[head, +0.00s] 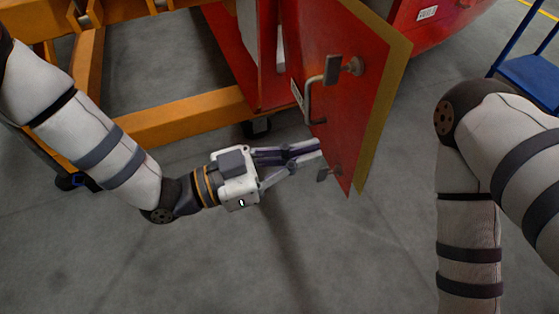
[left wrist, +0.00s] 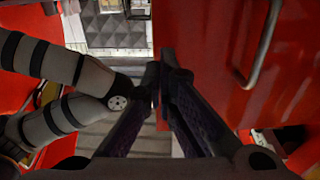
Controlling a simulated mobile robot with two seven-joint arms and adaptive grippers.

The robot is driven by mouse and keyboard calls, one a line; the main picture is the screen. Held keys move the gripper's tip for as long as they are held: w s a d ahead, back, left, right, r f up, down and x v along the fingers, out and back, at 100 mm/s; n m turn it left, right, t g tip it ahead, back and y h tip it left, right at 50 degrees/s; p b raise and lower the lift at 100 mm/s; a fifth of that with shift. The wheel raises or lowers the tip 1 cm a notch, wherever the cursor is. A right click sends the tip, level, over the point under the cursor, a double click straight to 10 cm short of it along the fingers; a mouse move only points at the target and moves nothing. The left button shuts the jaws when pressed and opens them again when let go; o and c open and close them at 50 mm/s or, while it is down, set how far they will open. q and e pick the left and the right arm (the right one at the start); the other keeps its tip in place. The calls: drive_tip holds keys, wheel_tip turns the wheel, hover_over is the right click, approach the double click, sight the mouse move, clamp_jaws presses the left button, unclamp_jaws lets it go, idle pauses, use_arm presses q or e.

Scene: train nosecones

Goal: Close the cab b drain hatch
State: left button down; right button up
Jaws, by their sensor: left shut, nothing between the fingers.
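The drain hatch (head: 345,100) is a red panel with an olive-yellow edge, standing swung open from the red cab body in the head view. A grey bar handle (head: 312,100) and dark latches (head: 332,70) are on its face. In the left wrist view the hatch panel (left wrist: 215,60) fills the right side, with its handle (left wrist: 264,45). My left gripper (head: 318,150) is shut and empty, its fingertips at the hatch's lower left part. I cannot tell whether they touch it. In the left wrist view its fingers (left wrist: 167,68) are together beside the panel's edge. My right gripper is out of view.
An orange frame (head: 185,118) supports the red body (head: 430,30) behind the hatch. A blue step stool (head: 530,75) stands at the upper right. My right arm occupies the right side. The grey floor below the hatch is clear.

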sight(359, 140)
use_arm(q)
drive_tip(key=x, duration=0.6)
drive_tip(key=shift+d, duration=0.3)
drive_tip(key=shift+w+d, duration=0.1)
